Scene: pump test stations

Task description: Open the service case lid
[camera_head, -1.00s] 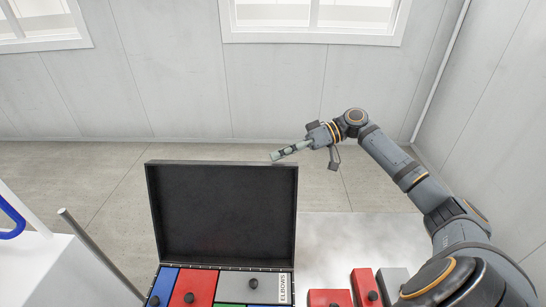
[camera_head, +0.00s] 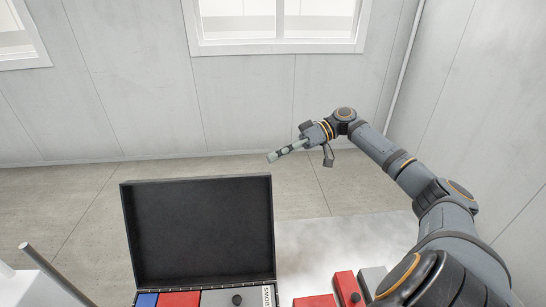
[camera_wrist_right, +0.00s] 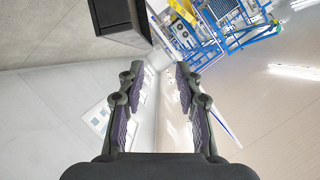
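The service case lid (camera_head: 200,230) is dark and stands raised, upright behind the case, in the head view. Below its hinge line the case's compartments show blue, red and grey covers, cut off by the bottom edge. My right gripper (camera_head: 286,152) is above and to the right of the lid in the picture, apart from it. In the wrist view its two fingers (camera_wrist_right: 159,78) are spread with nothing between them. My left gripper is not in view.
Red blocks (camera_head: 346,288) and a grey block with dark knobs sit right of the case on a pale surface (camera_head: 320,245). A grey rod (camera_head: 50,272) is at lower left. In the wrist view, a dark box (camera_wrist_right: 118,15) and blue-framed equipment (camera_wrist_right: 215,25) show.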

